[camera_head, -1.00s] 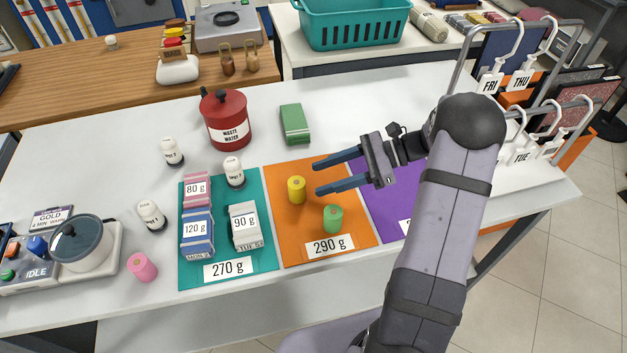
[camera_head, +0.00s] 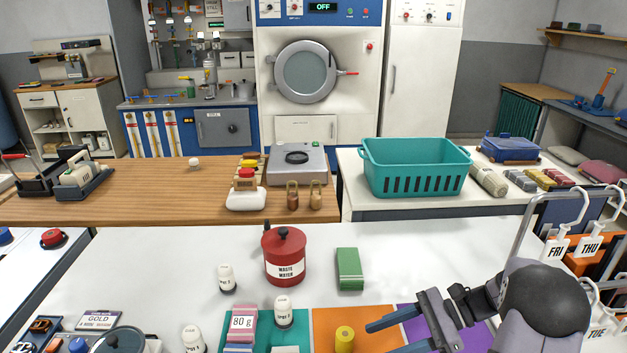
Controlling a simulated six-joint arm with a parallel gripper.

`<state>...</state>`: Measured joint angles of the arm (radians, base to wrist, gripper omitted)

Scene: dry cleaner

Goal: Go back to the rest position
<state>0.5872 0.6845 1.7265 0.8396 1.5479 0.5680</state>
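My gripper (camera_head: 388,338) is at the lower right in the head view, with its two blue fingers spread apart and nothing between them. It points left over the orange mat (camera_head: 330,319) and the purple mat (camera_head: 408,309). A yellow cylinder (camera_head: 345,339) stands on the orange mat, left of the fingers and apart from them. My arm's lower part is cut off by the picture's bottom edge.
A red waste water pot (camera_head: 284,262) and a green block (camera_head: 349,269) stand behind the mats. White bottles (camera_head: 227,278) and a pink 80 g pack (camera_head: 242,321) are left. A rack with FRI and THU hangers (camera_head: 556,245) is close on the right. A teal basket (camera_head: 416,168) stands further back.

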